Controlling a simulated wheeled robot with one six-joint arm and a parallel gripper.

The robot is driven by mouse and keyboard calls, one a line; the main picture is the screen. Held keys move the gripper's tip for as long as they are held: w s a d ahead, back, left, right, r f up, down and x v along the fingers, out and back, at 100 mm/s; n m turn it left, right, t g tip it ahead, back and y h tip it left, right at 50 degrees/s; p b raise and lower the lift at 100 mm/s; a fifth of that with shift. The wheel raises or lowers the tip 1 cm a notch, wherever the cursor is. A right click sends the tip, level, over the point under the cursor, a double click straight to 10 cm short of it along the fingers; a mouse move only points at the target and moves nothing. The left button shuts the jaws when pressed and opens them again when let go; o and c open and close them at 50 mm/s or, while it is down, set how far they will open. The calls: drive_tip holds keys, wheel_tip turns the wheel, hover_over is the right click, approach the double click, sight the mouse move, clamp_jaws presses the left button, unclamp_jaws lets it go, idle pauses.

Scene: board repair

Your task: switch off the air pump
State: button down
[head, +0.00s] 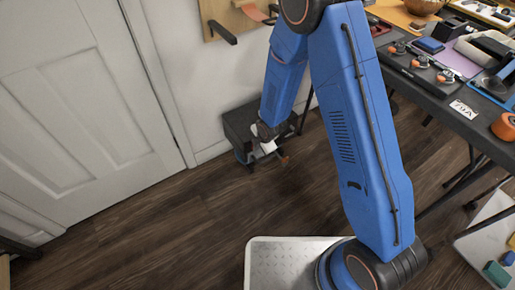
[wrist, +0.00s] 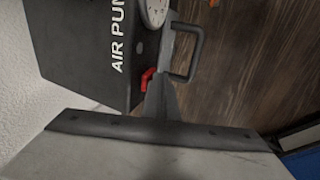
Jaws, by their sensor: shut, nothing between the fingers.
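The air pump is a dark box (head: 237,121) on the floor by the wall, partly hidden behind my arm and gripper in the head view. The wrist view shows its dark face (wrist: 85,55) with white lettering "AIR PUM", the rest cut off. A round white gauge (wrist: 154,11) and a grey loop handle (wrist: 188,50) are near its edge. A small red part (wrist: 147,78) is at the box edge. My gripper (wrist: 163,82) is shut and empty, its fingers right beside the red part. I cannot tell whether they touch it.
A white panelled door (head: 80,90) and wall are at the left. A dark workbench (head: 440,95) with tools stands at the right. Wood floor (head: 170,215) is open in front of the pump.

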drive_tip(key=shift+r, duration=0.2)
drive_tip(key=shift+r, duration=0.6)
